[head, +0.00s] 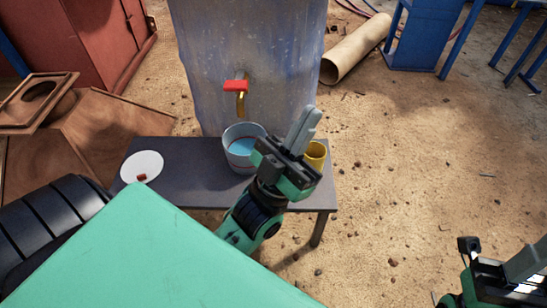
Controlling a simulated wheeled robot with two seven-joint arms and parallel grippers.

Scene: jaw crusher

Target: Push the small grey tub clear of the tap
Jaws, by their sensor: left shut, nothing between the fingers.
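The small grey tub (235,162) stands upright on the dark table, with blue water in it. It is right below the tap (241,102), which has a red handle and a brass spout. My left gripper (307,113) is shut and empty, with its fingers pointing up and away. Its body overlaps the tub's right edge in the picture; I cannot tell if they touch. My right gripper (522,268) is partly in view at the bottom right corner, cut off by the frame, and its jaw state is unclear.
A yellow mug (318,155) stands at the table's right end, partly behind my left gripper. A white plate (142,165) with a small red piece lies on the left of the dark table (193,165). A bluish tank (205,60) stands behind. Bare tabletop lies between plate and tub.

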